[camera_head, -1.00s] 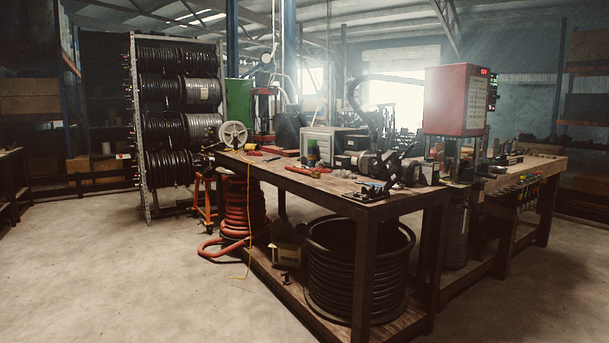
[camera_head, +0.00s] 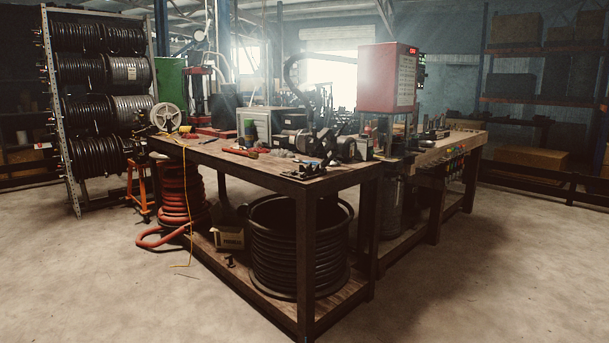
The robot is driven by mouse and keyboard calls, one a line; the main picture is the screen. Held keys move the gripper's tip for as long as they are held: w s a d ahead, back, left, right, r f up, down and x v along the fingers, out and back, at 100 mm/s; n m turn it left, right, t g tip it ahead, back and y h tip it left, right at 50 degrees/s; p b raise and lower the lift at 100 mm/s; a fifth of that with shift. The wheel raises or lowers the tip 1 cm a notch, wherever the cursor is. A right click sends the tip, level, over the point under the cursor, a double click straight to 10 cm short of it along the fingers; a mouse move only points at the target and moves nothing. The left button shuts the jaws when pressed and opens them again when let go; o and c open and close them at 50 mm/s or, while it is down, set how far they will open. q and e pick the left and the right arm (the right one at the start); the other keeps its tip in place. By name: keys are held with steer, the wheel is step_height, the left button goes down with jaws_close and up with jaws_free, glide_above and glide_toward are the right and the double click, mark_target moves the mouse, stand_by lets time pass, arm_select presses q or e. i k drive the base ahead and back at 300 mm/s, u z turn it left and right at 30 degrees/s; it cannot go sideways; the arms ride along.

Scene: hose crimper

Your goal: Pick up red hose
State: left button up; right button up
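Neither of my grippers shows in this view.
The wooden workbench (camera_head: 255,176) stands between me and much of the scene, with a black hose coil (camera_head: 300,250) on its lower shelf. A hose-reel rack (camera_head: 70,130) and orange stand (camera_head: 141,188) are at left. A red machine (camera_head: 388,80) stands behind. The floor in front is clear.

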mark_target(241, 152)
steer(key=u, duration=0.5)
steer(key=k, duration=0.6)
steer(key=u, duration=0.95)
steer(key=i, duration=4.25)
steer(key=z, duration=1.4)
steer(key=i, duration=1.35)
steer(key=z, duration=1.35)
